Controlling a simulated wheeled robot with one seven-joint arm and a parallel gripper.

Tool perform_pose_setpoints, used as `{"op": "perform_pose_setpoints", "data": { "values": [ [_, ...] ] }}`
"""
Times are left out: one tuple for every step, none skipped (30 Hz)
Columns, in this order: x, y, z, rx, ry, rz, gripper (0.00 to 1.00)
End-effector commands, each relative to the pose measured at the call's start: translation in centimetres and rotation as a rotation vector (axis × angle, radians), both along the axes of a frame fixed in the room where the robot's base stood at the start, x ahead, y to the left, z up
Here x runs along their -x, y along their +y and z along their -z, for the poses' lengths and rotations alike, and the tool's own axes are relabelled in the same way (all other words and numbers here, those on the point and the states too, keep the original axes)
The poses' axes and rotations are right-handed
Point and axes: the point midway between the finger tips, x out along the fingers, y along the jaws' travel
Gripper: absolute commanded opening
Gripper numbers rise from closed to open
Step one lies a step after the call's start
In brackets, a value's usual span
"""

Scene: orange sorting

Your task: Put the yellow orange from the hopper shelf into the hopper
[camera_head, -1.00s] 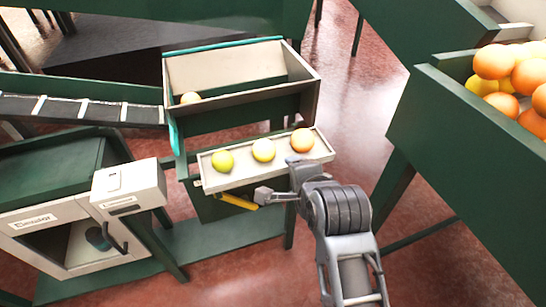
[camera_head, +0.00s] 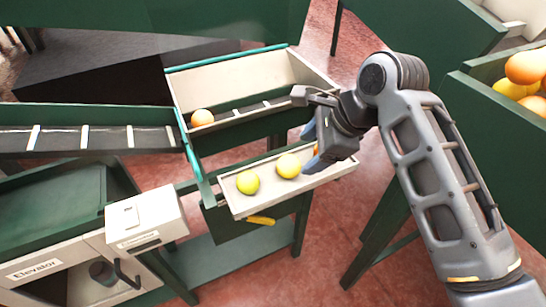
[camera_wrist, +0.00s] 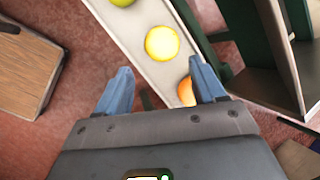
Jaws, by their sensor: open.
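The hopper shelf (camera_head: 320,180) is a narrow pale tray below the hopper (camera_head: 185,88). A yellow orange (camera_head: 288,166) sits mid-shelf, with a greener yellow fruit (camera_head: 248,183) to its left. An orange-coloured fruit at the right is nearly hidden behind my gripper (camera_head: 311,147) in the head view. My gripper is open and empty above the shelf's right part. In the wrist view, the yellow orange (camera_wrist: 162,43) lies beyond the two blue fingertips (camera_wrist: 162,85). The orange-coloured fruit (camera_wrist: 186,92) shows beside the right finger, and the greener one (camera_wrist: 122,2) is at the top edge.
One orange (camera_head: 202,118) lies inside the hopper at its left end. A conveyor (camera_head: 100,140) meets the hopper from the left. A white elevator box (camera_head: 146,218) stands at lower left. A green bin of oranges (camera_head: 500,100) is at the right.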

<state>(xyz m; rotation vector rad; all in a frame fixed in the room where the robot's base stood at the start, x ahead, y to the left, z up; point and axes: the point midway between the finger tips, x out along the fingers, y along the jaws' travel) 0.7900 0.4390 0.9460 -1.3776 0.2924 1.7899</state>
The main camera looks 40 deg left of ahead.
Motion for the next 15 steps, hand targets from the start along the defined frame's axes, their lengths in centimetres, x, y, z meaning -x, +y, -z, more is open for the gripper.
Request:
{"op": "perform_pose_setpoints", "data": {
  "values": [
    [-0.2,-0.1,-0.1,0.01,0.005,0.003,0.69],
    [-0.2,-0.1,-0.1,0.014,0.007,0.006,0.69],
    [-0.2,0.0,0.1,0.017,0.011,0.006,0.69],
    [-0.1,0.1,0.3,0.017,0.011,0.005,0.69],
    [-0.1,0.2,0.6,0.018,0.013,0.006,0.69],
    [-0.1,0.4,1.0,0.017,0.012,0.006,0.69],
    [-0.1,0.6,1.3,0.017,0.011,0.005,0.69],
    [0.0,0.8,1.6,0.017,0.011,0.005,0.69],
    [0.0,0.9,1.9,0.017,0.01,0.005,0.69],
    [0.0,1.1,2.1,0.017,0.01,0.005,0.69],
    [0.0,1.2,2.4,0.017,0.01,0.005,0.69],
    [0.0,1.4,2.7,0.016,0.01,0.004,0.69],
    [0.0,1.6,3.0,0.016,0.01,0.004,0.69],
    [0.0,1.8,3.4,0.017,0.011,0.004,0.69],
    [0.0,2.1,3.9,0.016,0.01,0.004,0.69]
  ]
}}
